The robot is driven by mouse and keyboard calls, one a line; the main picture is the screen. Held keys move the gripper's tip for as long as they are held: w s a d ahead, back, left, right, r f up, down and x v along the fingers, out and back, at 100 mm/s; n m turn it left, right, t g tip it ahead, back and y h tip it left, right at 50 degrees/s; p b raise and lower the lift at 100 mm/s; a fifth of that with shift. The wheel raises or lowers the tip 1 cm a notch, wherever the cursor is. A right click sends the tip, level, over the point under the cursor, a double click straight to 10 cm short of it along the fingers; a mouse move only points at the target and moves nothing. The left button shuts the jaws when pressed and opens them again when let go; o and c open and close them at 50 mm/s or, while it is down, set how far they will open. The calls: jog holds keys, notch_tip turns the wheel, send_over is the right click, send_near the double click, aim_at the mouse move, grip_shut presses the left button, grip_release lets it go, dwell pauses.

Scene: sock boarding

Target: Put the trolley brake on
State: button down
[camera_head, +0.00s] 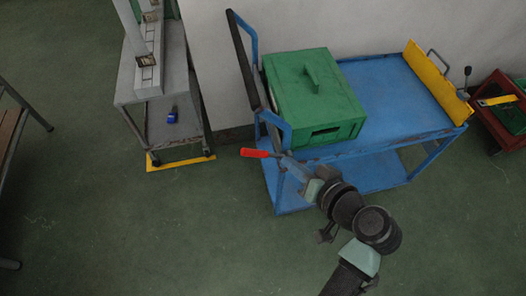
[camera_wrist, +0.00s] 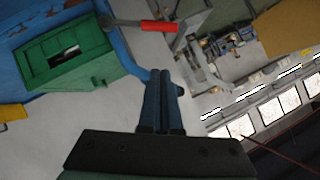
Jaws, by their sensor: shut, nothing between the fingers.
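The blue trolley (camera_head: 385,90) stands against the pale wall, its push handle (camera_head: 243,62) at its left end. A lever with a red grip (camera_head: 255,153) sticks out to the left near that end. In the wrist view the red grip (camera_wrist: 160,26) sits on a thin metal rod, just beyond my fingertips. My gripper (camera_head: 287,162) is beside the trolley's left end, close to the lever. Its fingers (camera_wrist: 165,76) are together and empty. They appear apart from the red grip, though the exact gap is hard to judge. The lever's base is unclear.
A green box (camera_head: 312,95) sits on the trolley's upper deck, and a yellow board (camera_head: 438,80) stands at its right end. A grey bench (camera_head: 130,90) with a blue item (camera_head: 172,115) is to the left. A red crate (camera_head: 500,112) is at the right. Green floor is clear in front.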

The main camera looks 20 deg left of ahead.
jog(key=shift+w+a+f, duration=0.1)
jog(key=shift+w, duration=0.05)
send_over(261, 154)
jog(key=s+d, duration=0.1)
jog(key=d, duration=0.2)
notch_tip(261, 154, down, 5)
jog(key=shift+s+a+f, duration=0.15)
jog(key=shift+a+f, duration=0.25)
jog(key=shift+f, duration=0.15)
jog(key=shift+s+a+f, duration=0.15)
jog(key=shift+a+f, duration=0.2)
jog(key=shift+f, duration=0.15)
jog(key=shift+a+f, duration=0.3)
jog(key=shift+f, duration=0.25)
jog(key=shift+s, duration=0.1)
